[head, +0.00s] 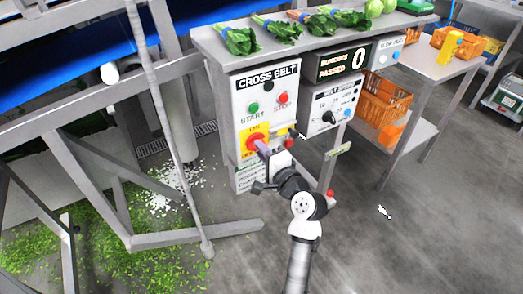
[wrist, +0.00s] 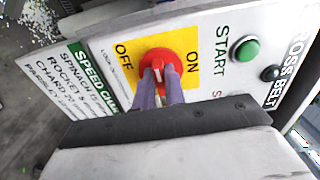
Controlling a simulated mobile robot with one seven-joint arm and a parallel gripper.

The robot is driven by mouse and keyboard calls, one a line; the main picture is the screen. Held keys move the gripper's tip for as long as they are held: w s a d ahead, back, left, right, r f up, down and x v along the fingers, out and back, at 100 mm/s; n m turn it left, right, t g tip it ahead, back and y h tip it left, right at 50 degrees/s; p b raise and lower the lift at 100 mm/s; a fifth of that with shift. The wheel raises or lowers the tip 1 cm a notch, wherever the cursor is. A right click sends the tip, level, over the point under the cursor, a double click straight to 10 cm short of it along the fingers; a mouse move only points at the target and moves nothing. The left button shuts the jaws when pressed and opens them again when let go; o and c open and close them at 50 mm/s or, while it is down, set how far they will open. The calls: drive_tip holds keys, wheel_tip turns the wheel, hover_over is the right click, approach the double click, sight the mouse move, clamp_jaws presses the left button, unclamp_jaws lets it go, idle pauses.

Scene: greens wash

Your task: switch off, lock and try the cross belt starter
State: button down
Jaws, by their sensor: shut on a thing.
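The cross belt starter (head: 268,84) is a white panel below the bench top. It has a green START button (head: 254,107), a red STOP button (head: 283,98) and a red rotary switch (head: 250,143) on a yellow plate marked ON and OFF. In the wrist view the switch (wrist: 153,57) shows with OFF to its left and ON to its right. My gripper (head: 263,148) is at the switch, its two purple fingers (wrist: 160,82) closed on the switch's handle. The fingers partly cover the handle, and I cannot tell which mark it points to. No padlock is clearly visible.
Small red and yellow items (head: 289,143) sit right of the switch, too small to identify. A belt speed box (head: 333,103) and bunch counter (head: 343,62) are to the right. Leafy bunches (head: 278,28) lie on the bench above. Grey frame legs and scattered greens (head: 110,225) occupy the left; right floor is mostly clear.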

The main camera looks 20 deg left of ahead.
drive_tip(key=c, duration=1.5)
unclamp_jaws()
drive_tip(key=shift+d, duration=0.1)
drive_tip(key=b+v, duration=0.2)
drive_tip(key=v, duration=1.1)
drive_tip(key=shift+s+d, duration=0.25)
drive_tip(key=shift+s, duration=0.05)
